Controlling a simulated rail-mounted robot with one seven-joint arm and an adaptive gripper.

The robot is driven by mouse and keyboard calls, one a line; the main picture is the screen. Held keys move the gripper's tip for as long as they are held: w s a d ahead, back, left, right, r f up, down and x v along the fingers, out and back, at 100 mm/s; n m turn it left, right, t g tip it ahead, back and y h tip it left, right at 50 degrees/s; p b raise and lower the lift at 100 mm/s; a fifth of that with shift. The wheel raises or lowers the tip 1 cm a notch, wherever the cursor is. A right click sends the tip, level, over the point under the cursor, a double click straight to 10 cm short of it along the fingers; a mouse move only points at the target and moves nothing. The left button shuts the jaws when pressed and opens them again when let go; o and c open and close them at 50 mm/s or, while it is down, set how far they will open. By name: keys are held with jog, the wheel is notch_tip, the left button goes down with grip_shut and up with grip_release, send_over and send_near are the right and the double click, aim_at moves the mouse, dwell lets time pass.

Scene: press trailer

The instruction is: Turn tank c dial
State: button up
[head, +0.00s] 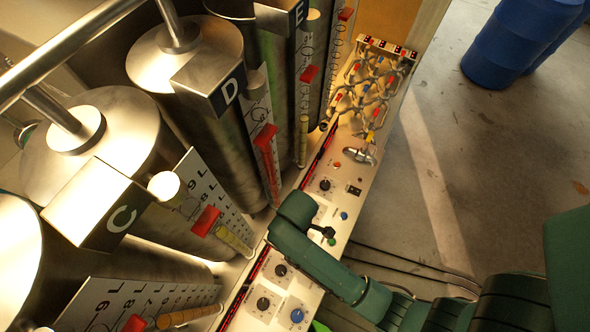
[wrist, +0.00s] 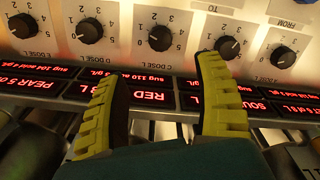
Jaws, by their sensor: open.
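The tank C dial (wrist: 159,38) is a round black knob with a white pointer line on a white panel, with a 0-to-5 scale around it and a label that seems to read C DOSE L. My gripper (wrist: 158,74) is open, its two yellow ridged fingers apart. In the wrist view the dial shows beyond the fingertips, between them; I see no contact. In the head view my green arm reaches over the panel and hides part of it; the fingers cannot be made out there. Tank C (head: 98,148) is a metal cylinder with a C plate.
Similar knobs flank the dial: one to the left (wrist: 90,30) and one to the right (wrist: 227,47), close to the right finger. Red-lit displays (wrist: 140,95) run below the knobs. Tanks line the panel's left side; open floor (head: 440,160) lies right.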

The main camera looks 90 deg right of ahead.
notch_tip(320, 180, down, 12)
jog(key=shift+f+b, duration=0.1)
jog(key=shift+b, duration=0.45)
jog(key=c, duration=1.2)
